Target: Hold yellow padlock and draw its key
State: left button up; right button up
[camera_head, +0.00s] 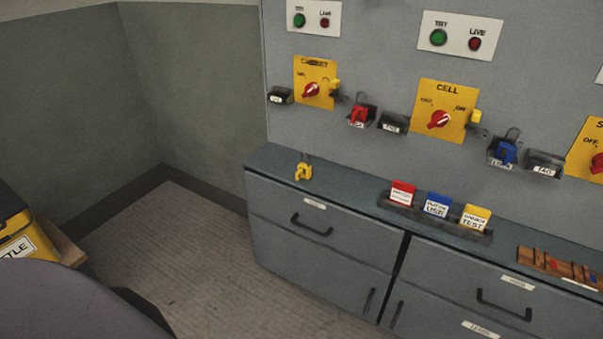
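A small yellow padlock (303,172) is at the left end of the grey cabinet top, near its front edge. Its shackle points up. A small protrusion shows at its lower left, but I cannot tell whether it is a key. Small yellow pieces also show beside the left yellow switch plate (322,70) and beside the CELL switch plate (441,113). They are too small to identify surely. Neither of my grippers is in view.
A red padlock (359,117) and a blue padlock (507,153) are at the wall panel. A dark rack (408,212) holds red, blue and yellow tags. A wooden board (540,262) lies at the right. The top around the yellow padlock is mostly clear.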

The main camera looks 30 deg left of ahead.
aim_at(300, 171)
jog(key=i+j, duration=0.15)
jog(key=j, duration=0.25)
jog(key=i+j, duration=0.15)
jog(key=j, duration=0.25)
jog(key=i+j, duration=0.15)
jog(key=j, duration=0.25)
